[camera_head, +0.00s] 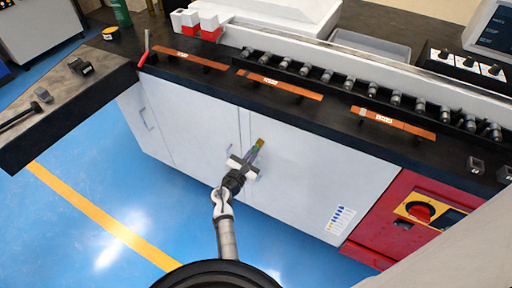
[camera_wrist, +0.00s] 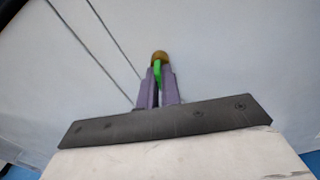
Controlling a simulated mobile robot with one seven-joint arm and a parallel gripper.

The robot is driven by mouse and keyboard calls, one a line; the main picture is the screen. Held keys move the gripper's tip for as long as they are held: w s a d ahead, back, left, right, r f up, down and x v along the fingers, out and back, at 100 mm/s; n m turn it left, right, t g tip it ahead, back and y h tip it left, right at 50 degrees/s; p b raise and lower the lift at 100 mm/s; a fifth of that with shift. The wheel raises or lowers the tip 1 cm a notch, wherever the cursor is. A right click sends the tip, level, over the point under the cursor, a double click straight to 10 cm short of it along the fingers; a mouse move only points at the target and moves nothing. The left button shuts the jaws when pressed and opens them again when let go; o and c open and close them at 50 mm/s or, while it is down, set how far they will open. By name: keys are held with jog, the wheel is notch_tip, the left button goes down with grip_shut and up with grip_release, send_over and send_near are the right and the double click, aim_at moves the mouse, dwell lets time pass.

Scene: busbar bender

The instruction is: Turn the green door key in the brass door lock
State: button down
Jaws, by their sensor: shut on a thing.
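The brass door lock (camera_head: 261,141) is on the white cabinet front, near the seam between two doors. It also shows in the wrist view (camera_wrist: 160,55), just beyond my fingertips. The green door key (camera_wrist: 158,70) stands between my fingers, with its far end at the lock; how deep it sits in the lock is hidden. My gripper (camera_wrist: 159,88) is shut on the key, its purple fingers on either side of it. In the head view my gripper (camera_head: 253,152) reaches up to the lock, and the key is mostly hidden there.
The white cabinet (camera_head: 300,175) stands under a black worktop with copper bars (camera_head: 280,84) and a row of rollers. A red panel with a red knob (camera_head: 420,211) is to the right. A dark bench (camera_head: 70,105) is at the left. The blue floor is clear.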

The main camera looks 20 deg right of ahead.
jog(key=shift+n, duration=0.8)
jog(key=shift+n, duration=0.9)
jog(key=c, duration=1.5)
grip_release()
jog(key=b+v, duration=0.3)
jog(key=v, duration=1)
jog(key=shift+s+a, duration=0.25)
jog(key=shift+s, duration=0.05)
jog(key=shift+w+a, duration=0.1)
